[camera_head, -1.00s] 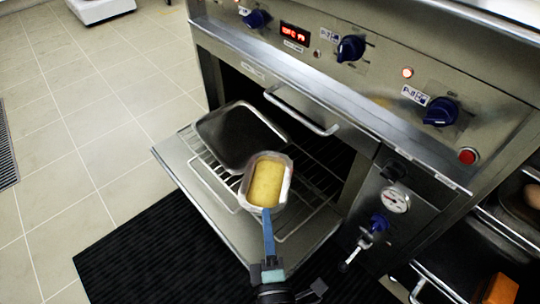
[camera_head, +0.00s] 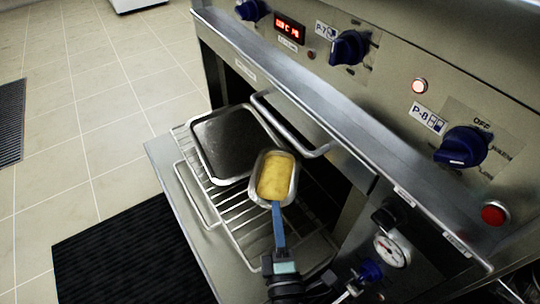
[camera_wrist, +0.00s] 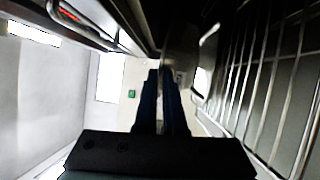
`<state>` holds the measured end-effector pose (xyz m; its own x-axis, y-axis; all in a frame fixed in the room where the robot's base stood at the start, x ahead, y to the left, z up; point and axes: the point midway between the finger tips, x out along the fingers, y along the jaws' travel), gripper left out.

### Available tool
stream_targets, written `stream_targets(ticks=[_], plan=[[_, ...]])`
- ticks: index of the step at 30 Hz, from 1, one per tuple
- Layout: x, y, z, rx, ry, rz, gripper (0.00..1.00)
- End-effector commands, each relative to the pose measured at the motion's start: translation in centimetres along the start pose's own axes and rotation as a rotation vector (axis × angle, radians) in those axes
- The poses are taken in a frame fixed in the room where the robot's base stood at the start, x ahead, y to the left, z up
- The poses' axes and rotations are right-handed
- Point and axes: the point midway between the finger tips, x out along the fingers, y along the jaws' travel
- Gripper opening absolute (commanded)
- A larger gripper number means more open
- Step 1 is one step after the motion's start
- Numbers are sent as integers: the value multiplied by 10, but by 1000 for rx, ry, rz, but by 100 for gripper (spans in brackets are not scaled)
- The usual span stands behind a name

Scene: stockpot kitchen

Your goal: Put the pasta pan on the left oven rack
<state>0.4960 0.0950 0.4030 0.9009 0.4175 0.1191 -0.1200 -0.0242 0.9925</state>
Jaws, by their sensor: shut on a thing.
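The pasta pan (camera_head: 275,178) is a small metal loaf-shaped pan with yellow contents. In the head view it is level-looking, over the pulled-out wire oven rack (camera_head: 249,232), just right of a dark tray. Whether it touches the rack or hangs above it, I cannot tell. My gripper (camera_head: 277,206) has long blue fingers, shut on the pan's near end. In the wrist view the fingers (camera_wrist: 161,78) point ahead close together, with rack bars to the right; the pan is not clearly visible there.
The dark empty tray (camera_head: 231,144) takes up the rack's far left part. The oven's handle (camera_head: 290,130) and front panel overhang close beyond the pan. Bare rack bars lie nearer me. A gauge (camera_head: 390,250) and valve stand to the right. Open floor lies left.

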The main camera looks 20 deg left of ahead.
Motion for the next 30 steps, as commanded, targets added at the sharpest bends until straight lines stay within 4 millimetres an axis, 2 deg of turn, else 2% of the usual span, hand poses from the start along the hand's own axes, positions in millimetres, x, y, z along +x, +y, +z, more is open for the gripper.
stream_targets(ticks=[8,16,23,30], plan=[[1,-10,0,-13,1,49,0],[-4,-54,-1,-13,-1,48,0],[-6,-68,-2,-12,0,49,0],[-10,-97,-3,-13,0,49,0]])
